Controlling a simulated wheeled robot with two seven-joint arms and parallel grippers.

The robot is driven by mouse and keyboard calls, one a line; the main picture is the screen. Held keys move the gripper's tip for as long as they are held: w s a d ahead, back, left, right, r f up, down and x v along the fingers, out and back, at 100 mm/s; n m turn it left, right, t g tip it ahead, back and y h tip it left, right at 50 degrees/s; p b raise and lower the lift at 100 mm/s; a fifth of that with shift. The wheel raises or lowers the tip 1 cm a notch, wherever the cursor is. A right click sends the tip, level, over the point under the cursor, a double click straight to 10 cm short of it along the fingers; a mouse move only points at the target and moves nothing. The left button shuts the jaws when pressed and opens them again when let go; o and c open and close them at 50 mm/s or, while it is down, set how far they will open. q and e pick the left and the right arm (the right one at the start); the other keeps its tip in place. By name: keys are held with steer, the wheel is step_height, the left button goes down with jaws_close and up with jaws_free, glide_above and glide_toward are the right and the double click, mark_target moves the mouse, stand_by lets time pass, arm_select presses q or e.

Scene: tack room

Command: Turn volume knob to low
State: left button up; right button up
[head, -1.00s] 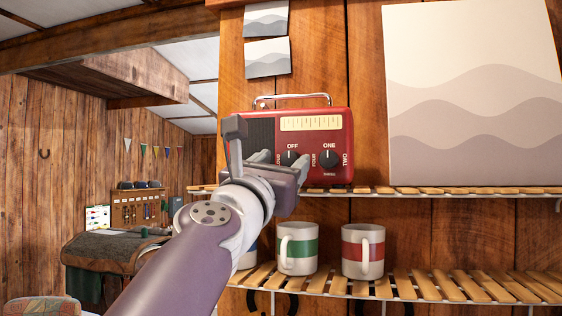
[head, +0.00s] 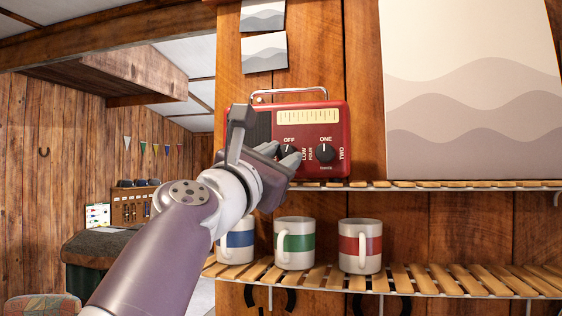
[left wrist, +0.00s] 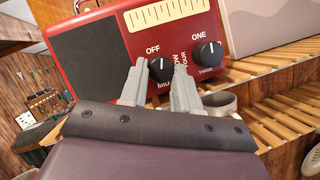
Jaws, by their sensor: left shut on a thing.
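A red radio (head: 338,118) with a chrome handle stands upright on the upper slatted shelf. Its black left knob (left wrist: 161,70) sits below the word OFF, with LOW to its right; in the head view the knob (head: 289,146) is partly hidden by my fingers. My left gripper (left wrist: 158,85) is shut on this knob, one grey finger on each side; it also shows in the head view (head: 279,154). The knob's white mark appears to point up towards OFF. The right knob (head: 325,153), marked ONE and TWO, is untouched. My right gripper is out of view.
Mugs with blue (head: 238,239), green (head: 295,243) and red (head: 360,245) bands stand on the lower slatted shelf (head: 440,280), below my left wrist. A large wave-pattern panel (head: 470,90) stands right of the radio. The upper shelf (head: 450,184) is bare in front of it.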

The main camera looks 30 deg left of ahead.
arm_select(q)
steer(key=m+h, duration=0.1)
steer(key=m, duration=0.1)
steer(key=m+g, duration=0.1)
steer(key=m, duration=0.1)
steer(key=shift+a+r+m+h+p, duration=0.2)
steer(key=shift+m+h+p, duration=0.1)
steer(key=shift+m+h, duration=0.1)
steer(key=m, duration=0.1)
steer(key=m+g+p, duration=0.1)
steer(key=m, duration=0.2)
steer(key=shift+r+g+h+p, duration=0.25)
steer(key=shift+g+h+p, duration=0.05)
steer(key=shift+h+p, duration=0.1)
steer(key=shift+r+m+g+p, duration=0.15)
steer(key=shift+m+g+p, duration=0.15)
steer(key=shift+m+p, duration=0.55)
steer(key=shift+r+m+g+p, duration=0.15)
steer(key=shift+m+g+p, duration=0.35)
steer(key=shift+m+p, duration=0.75)
steer(key=shift+m+g+p, duration=0.4)
steer(key=shift+m+p, duration=0.6)
steer(key=shift+p, duration=0.25)
steer(key=shift+f+m+p, duration=0.2)
steer(key=shift+m+p, duration=0.1)
steer(key=shift+p, duration=0.05)
